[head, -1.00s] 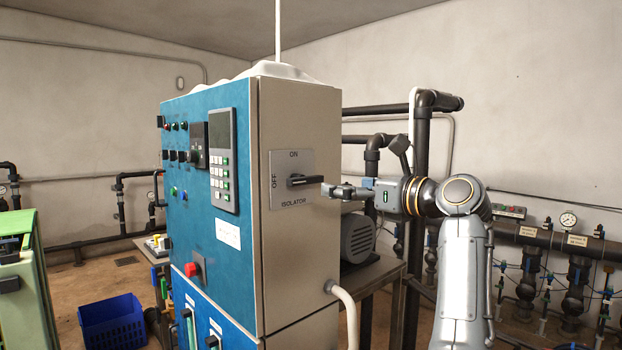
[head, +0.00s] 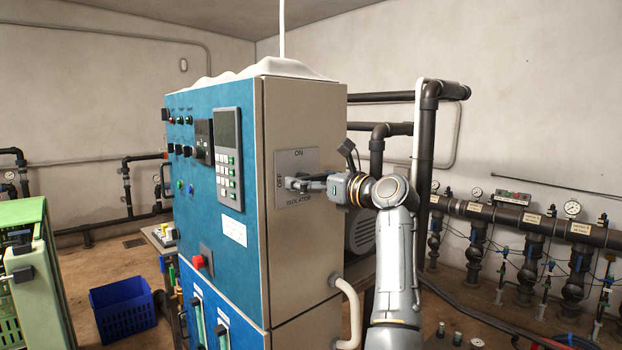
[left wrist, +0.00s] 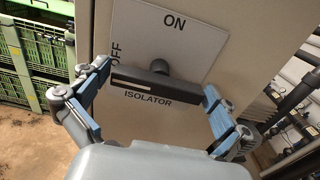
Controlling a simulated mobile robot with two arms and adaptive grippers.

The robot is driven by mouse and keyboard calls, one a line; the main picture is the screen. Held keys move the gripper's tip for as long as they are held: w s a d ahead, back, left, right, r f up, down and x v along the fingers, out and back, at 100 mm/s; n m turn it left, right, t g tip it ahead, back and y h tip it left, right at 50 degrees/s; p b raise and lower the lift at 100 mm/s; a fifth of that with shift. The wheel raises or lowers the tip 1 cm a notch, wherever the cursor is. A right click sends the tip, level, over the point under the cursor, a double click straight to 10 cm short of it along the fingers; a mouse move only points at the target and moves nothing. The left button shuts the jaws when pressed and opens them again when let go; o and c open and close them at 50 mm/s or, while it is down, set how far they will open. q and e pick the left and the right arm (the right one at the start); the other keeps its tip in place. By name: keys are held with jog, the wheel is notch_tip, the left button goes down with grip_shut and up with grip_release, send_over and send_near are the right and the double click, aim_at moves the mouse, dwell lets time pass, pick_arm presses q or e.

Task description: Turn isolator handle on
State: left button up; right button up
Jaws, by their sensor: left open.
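The isolator handle (left wrist: 160,84) is a dark bar on a light square plate (left wrist: 205,45) marked ON at the top, OFF at the left and ISOLATOR below. The bar lies roughly along the ISOLATOR lettering, its white-marked end toward the OFF side. In the head view the plate (head: 308,158) is on the beige side of the cabinet, and my gripper partly hides the handle. My left gripper (left wrist: 156,80) is open, one blue-padded finger at each end of the bar. It also shows at the plate in the head view (head: 300,184). Firm contact cannot be told. My right gripper is out of view.
The blue-fronted cabinet (head: 210,260) stands left of my arm. A pale hose (head: 350,300) leaves its side low down. Dark pipes (head: 427,150) rise behind my arm, and a gauged manifold (head: 540,225) runs along the right wall. A blue crate (head: 124,312) is on the floor.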

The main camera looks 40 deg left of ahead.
pick_arm(q)
jog(key=c, duration=0.9)
jog(key=shift+m, duration=0.4)
jog(key=m, duration=0.3)
jog(key=shift+d, duration=0.1)
jog(key=m, duration=0.3)
jog(key=shift+m, duration=0.3)
jog(key=m+p, duration=0.1)
jog(key=m, duration=0.4)
jog(key=shift+r+p, duration=0.1)
jog(key=shift+p, duration=0.3)
jog(key=m+p, duration=0.2)
jog(key=m, duration=0.3)
jog(key=shift+m, duration=0.4)
jog(key=o, duration=0.9)
jog(key=shift+w, duration=0.1)
